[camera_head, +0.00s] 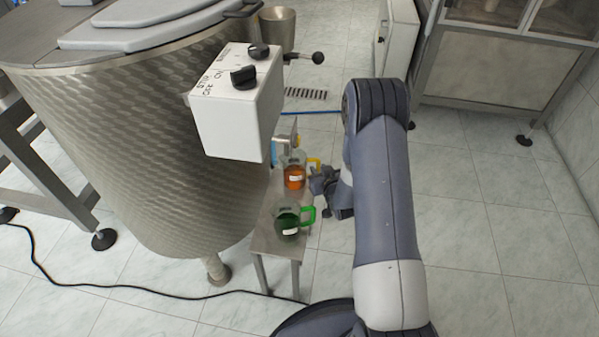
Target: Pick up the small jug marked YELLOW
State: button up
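A small clear jug (294,181) with orange liquid and a yellow handle (314,163) stands on a narrow metal stand below the white control box. It has a white label, too small to read. A second small jug (287,227) with green liquid and a green handle stands nearer on the same stand. My gripper (322,183) is just right of the orange-liquid jug, beside and a little below its yellow handle. I cannot tell whether it touches the handle, or whether its fingers are open or shut.
The metal stand (264,238) sits against a large steel vat (125,150). The white control box (238,108) with black knobs overhangs the stand's far end and partly hides a blue item there. A black cable (150,289) crosses the floor. Tiled floor on the right is clear.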

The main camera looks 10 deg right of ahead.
jog(key=b+x, duration=0.1)
jog(key=x, duration=0.3)
jog(key=shift+w+d+r, duration=0.1)
jog(key=shift+w, duration=0.2)
grip_shut()
jog(key=shift+r, duration=0.1)
